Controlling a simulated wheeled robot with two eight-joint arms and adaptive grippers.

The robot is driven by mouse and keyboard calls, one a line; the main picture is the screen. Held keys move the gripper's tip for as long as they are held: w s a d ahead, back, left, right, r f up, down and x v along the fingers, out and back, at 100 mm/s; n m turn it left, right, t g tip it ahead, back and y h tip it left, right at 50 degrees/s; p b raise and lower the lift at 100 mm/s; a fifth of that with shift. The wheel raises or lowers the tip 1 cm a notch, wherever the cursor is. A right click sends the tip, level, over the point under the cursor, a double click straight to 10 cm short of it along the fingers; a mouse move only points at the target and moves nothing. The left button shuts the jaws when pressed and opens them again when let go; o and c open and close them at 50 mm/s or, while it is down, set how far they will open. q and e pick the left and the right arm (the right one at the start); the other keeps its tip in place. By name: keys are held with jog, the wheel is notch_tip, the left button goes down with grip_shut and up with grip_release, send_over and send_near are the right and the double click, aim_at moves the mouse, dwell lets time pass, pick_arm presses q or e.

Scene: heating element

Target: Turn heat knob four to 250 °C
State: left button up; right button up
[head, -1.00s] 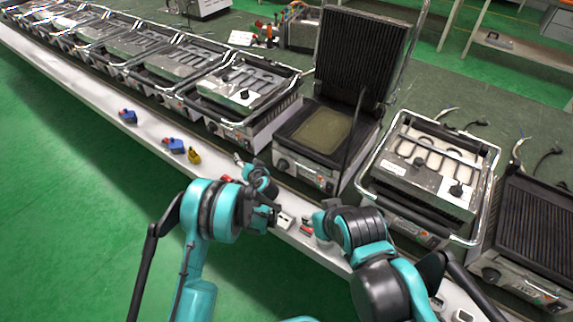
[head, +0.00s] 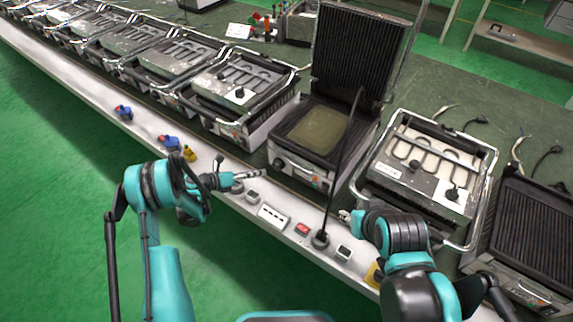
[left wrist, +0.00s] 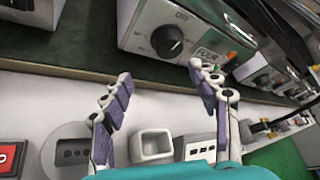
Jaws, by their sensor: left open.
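The open grill (head: 322,135) stands with its ribbed lid raised. A black round heat knob (head: 279,163) sits on the left of its front panel. In the left wrist view, a black knob (left wrist: 167,41) with white markings shows on a metal panel ahead. My left gripper (head: 258,173) is open and empty, just in front of the grill's knob. In the left wrist view its spread fingers (left wrist: 160,75) lie below the knob, apart from it. My right gripper (head: 346,214) is near the bench edge; its finger gap is unclear.
The white bench ledge (head: 232,202) carries sockets, a red switch (head: 302,229) and a black plug (head: 320,239) with its cord. A heater with exposed elements (head: 425,170) stands to the right. Blue (head: 168,142) and yellow (head: 189,153) connectors lie at the left.

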aim_at(275, 167)
pick_arm(q)
jog(key=shift+n+h, duration=0.5)
jog(key=shift+n, duration=0.3)
jog(key=x, duration=0.2)
jog(key=b+x, duration=0.1)
jog(key=x, duration=0.1)
jog(key=b+x, duration=0.1)
jog(key=x, duration=0.1)
jog(key=shift+w+d+r, duration=0.1)
jog(key=shift+d+r, duration=0.2)
jog(key=shift+r, duration=0.05)
jog(key=shift+w+d, duration=0.3)
jog(key=shift+d, duration=0.25)
jog(key=c, duration=1.2)
